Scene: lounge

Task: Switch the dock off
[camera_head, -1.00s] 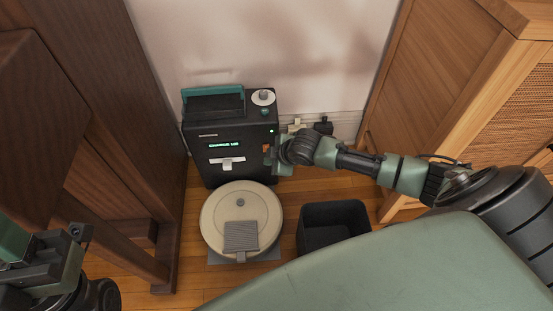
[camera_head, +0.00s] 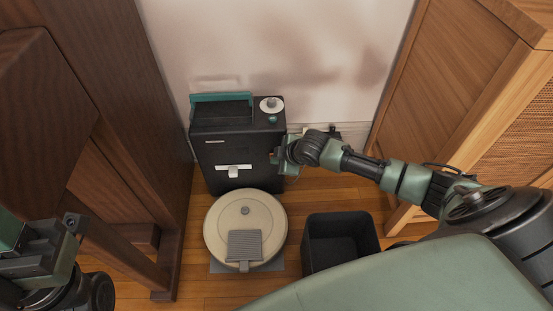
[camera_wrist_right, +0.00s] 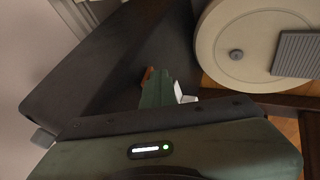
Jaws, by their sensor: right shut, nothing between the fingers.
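The dock (camera_head: 222,152) is a black box with a teal handle, standing against the wall. Its front display is dark, and no green light shows on it. A white tab (camera_head: 233,171) sits on its front. My right gripper (camera_head: 277,157) is shut and empty at the dock's right side. In the right wrist view its finger tips (camera_wrist_right: 156,86) are beside a small orange switch part (camera_wrist_right: 148,75) on the dock; I cannot tell whether they touch. My left gripper (camera_head: 45,250) is at the lower left, its finger state unclear.
A round beige robot vacuum (camera_head: 245,222) sits on the floor in front of the dock. A black open bin (camera_head: 340,240) stands to its right. Dark wooden furniture (camera_head: 85,130) is on the left, a lighter cabinet (camera_head: 445,100) on the right. A plug and socket are behind my right arm.

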